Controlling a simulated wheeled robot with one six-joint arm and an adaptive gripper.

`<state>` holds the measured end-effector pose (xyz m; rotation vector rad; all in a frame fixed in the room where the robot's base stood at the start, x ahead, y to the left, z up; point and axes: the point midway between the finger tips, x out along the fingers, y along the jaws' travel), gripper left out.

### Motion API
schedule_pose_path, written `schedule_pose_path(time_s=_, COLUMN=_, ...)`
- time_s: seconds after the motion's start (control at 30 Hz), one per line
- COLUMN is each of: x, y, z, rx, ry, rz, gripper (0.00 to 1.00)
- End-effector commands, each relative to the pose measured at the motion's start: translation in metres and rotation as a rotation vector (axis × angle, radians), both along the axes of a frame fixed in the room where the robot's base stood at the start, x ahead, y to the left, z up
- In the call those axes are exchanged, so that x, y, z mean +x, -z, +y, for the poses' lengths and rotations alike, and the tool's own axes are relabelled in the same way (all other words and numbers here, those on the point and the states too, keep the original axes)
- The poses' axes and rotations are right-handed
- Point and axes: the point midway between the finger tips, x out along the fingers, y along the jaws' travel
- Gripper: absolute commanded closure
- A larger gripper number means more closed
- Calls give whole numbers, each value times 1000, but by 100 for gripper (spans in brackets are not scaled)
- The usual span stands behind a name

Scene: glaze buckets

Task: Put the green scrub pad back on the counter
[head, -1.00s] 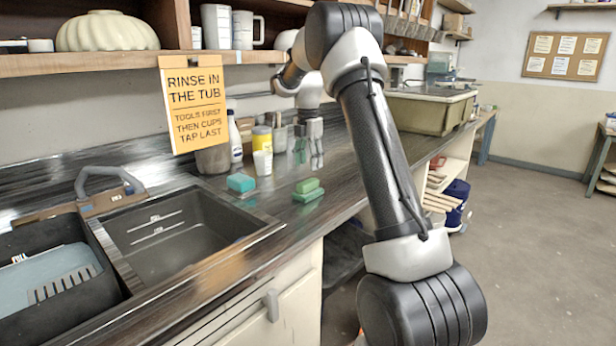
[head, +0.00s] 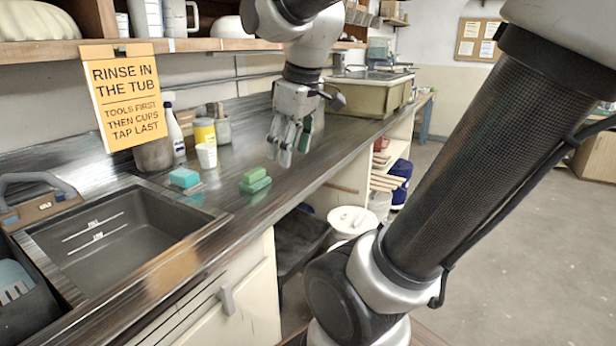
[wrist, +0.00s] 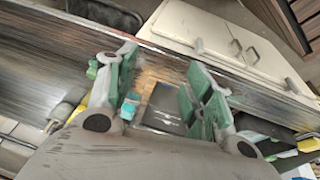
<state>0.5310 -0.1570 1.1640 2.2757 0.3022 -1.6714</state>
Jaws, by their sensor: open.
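A green scrub pad (head: 254,176) lies on the dark counter (head: 225,215), right of the sink, with a lighter green layer above a darker green one. I cannot tell whether these are one piece or two. A turquoise sponge (head: 184,178) lies to its left and also shows between my fingers in the wrist view (wrist: 130,107). My gripper (head: 289,152) is open and empty, pointing down above the counter, right of and behind the green pad, apart from it. In the wrist view its green-padded fingers (wrist: 150,95) are spread. A small green patch beside the left finger is unclear.
A sink (head: 130,240) is at the left. A white cup (head: 207,155), yellow jar (head: 204,131) and spray bottle (head: 173,135) stand behind the sponge. A sign (head: 125,100) hangs from the shelf. A white bucket (head: 352,222) stands below the counter.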

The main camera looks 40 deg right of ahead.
Motion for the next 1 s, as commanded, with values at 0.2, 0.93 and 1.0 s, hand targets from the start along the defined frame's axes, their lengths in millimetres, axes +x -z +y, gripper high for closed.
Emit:
schedule_pose_path(time_s=0.2, x=-62, y=36, z=8, rx=110, ry=290, rz=-62, gripper=49)
schedule_pose_path(time_s=0.93, x=-71, y=43, z=8, rx=134, ry=349, rz=-70, gripper=49)
schedule_pose_path(time_s=1.0, x=-71, y=43, z=8, rx=134, ry=349, rz=-70, gripper=49)
